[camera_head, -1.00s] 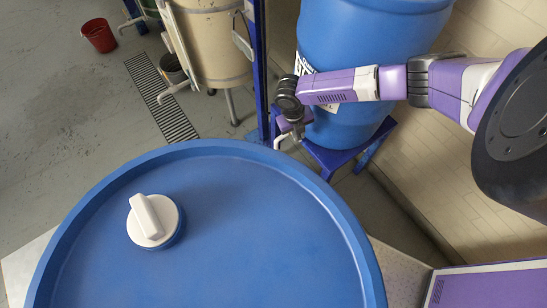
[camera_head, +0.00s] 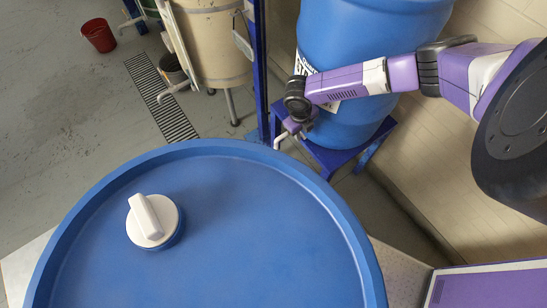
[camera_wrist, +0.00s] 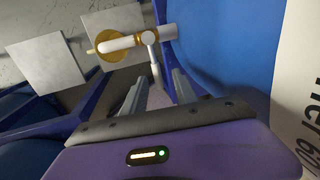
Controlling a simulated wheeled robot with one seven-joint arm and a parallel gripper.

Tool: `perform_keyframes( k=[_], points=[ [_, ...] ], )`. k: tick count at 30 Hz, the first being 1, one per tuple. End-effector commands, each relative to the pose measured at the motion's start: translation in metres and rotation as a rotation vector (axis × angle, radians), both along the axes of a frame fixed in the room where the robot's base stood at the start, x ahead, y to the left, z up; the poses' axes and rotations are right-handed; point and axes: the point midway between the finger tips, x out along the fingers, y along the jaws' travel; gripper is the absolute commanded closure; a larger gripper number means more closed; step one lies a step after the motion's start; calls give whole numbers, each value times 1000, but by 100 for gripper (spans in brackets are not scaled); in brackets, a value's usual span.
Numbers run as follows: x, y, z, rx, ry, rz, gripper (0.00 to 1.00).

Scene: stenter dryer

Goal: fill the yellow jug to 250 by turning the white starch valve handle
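In the wrist view a white valve with gold bands sticks out from a blue drum. Its white spout (camera_wrist: 117,44) reaches left over the round yellow jug (camera_wrist: 104,60), seen from above. The jug's level cannot be read. The white valve handle (camera_wrist: 154,62) hangs down from the valve, its lower end close to the gap between my fingertips. My gripper (camera_wrist: 154,82) is open, one finger on each side of that end, with no clear contact. In the head view a bit of white pipe (camera_head: 280,139) shows beside my wrist, which hides the gripper's fingers.
The blue drum (camera_head: 365,40) rests on a blue stand (camera_head: 337,158). A big blue drum with a white cap (camera_head: 152,221) fills the foreground. A beige vat (camera_head: 213,45) and a red bucket (camera_head: 98,35) stand at the back left.

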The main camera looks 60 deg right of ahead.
Motion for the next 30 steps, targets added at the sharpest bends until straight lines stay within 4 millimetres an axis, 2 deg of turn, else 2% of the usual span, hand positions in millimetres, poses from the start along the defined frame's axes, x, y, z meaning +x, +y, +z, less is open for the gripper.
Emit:
perform_keyframes(
  k=[5,24,30],
  points=[
    [0,1,5,1,0,0,65],
    [5,13,72,1,1,1,65],
    [6,15,77,2,1,0,65]
  ],
)
